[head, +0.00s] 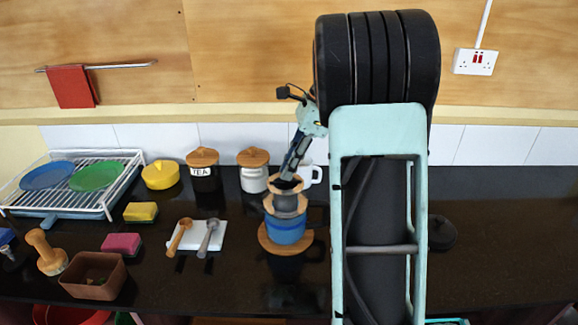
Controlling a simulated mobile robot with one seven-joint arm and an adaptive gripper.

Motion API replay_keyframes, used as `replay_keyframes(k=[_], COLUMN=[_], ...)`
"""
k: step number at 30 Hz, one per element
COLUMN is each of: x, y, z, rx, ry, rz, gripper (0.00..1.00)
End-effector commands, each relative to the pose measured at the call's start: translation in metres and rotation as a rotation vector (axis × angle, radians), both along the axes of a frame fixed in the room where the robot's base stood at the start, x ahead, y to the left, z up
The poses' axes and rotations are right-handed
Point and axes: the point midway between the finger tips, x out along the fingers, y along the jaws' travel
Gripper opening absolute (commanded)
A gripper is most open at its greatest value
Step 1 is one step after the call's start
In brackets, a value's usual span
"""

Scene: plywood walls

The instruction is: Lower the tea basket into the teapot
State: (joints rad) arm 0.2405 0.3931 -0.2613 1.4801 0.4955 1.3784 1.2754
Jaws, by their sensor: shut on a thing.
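The blue teapot (287,229) stands on a round wooden trivet (265,240) on the dark counter, left of my arm. The grey tea basket (287,204), with a wooden rim (288,190), is upright over the teapot's mouth. Its lower end overlaps the pot's top; I cannot tell how far inside it is. My gripper (287,181) comes down from the upper right and is shut on the basket at its top. The fingertips are small and partly hidden at the rim.
A white mug (312,176), a white jar (253,180) and a black TEA jar (203,178) stand behind. Wooden and grey scoops (180,236) lie on a white mat to the left. A dish rack (125,184) is far left.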

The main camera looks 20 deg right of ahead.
Motion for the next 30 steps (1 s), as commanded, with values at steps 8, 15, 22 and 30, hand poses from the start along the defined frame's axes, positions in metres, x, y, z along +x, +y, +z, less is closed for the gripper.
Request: replay_keyframes(k=[8,15,22,30], x=[0.0,0.0,0.0,0.0], y=[0.0,0.0,0.0,0.0], z=[-0.01,-0.02,-0.029,-0.031], rx=[0.002,0.0,0.001,0.0], ry=[0.002,0.001,0.002,0.001], rz=[0.0,-0.001,0.001,0.0], gripper=[0.0,0.0,0.0,0.0])
